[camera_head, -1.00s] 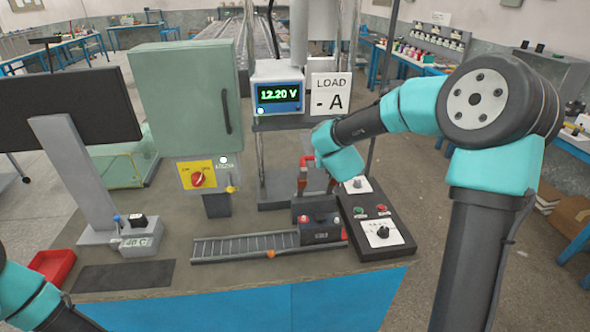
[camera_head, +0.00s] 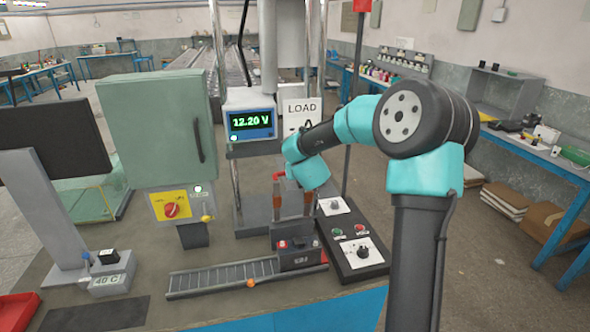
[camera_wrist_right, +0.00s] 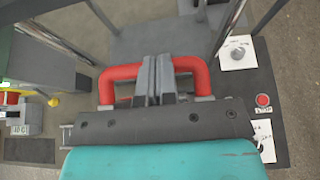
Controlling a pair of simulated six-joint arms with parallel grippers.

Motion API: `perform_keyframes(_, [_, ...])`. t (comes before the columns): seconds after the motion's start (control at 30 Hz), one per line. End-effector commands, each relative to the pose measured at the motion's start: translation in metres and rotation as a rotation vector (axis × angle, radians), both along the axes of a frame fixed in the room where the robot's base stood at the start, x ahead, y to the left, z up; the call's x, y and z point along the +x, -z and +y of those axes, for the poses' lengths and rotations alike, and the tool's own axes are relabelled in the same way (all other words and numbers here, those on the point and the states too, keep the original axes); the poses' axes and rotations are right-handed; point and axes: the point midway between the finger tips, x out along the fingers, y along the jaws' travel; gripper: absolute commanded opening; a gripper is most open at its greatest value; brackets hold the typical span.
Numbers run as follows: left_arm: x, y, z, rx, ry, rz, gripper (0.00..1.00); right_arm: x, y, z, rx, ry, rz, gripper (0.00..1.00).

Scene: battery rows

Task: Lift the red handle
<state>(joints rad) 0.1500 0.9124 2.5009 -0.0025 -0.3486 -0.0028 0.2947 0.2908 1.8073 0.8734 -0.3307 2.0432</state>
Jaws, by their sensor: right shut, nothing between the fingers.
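The red handle (camera_head: 277,178) stands upright at the test stand in the head view, partly hidden behind my right gripper. In the right wrist view the red handle (camera_wrist_right: 188,66) is a wide U-shaped bar, with bends showing on both sides of my fingers. My right gripper (camera_wrist_right: 158,78) is shut, its grey fingers together across the middle of the bar and hiding that part. Nothing shows between them. Whether they touch the bar I cannot tell. My left gripper is out of view.
A battery (camera_head: 299,254) sits at the right end of a roller track (camera_head: 222,277), below the handle. A black control panel (camera_head: 350,246) with knobs and buttons lies to its right. The voltmeter (camera_head: 250,122) reads 12.20 V. A green cabinet (camera_head: 160,125) stands left.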

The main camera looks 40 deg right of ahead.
Motion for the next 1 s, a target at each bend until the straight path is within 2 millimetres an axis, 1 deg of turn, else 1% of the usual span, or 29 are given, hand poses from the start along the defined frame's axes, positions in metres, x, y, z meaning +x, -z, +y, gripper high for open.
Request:
perform_keyframes(0.03, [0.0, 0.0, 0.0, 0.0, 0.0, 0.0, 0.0, 0.003, -0.003, -0.005, -0.012, 0.007, -0.008, 0.0])
perform_keyframes(0.27, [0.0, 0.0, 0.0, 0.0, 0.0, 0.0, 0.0, -0.001, -0.006, -0.001, -0.014, 0.003, -0.007, 0.0])
perform_keyframes(0.37, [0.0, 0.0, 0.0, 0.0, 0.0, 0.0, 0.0, -0.008, -0.011, 0.007, -0.013, -0.002, -0.008, 0.0])
perform_keyframes(0.53, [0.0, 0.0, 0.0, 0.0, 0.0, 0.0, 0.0, -0.028, -0.021, 0.025, -0.005, -0.013, -0.005, 0.0])
perform_keyframes(1.0, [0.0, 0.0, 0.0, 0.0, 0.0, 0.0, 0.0, -0.044, -0.066, 0.032, -0.002, -0.013, -0.006, 0.0])
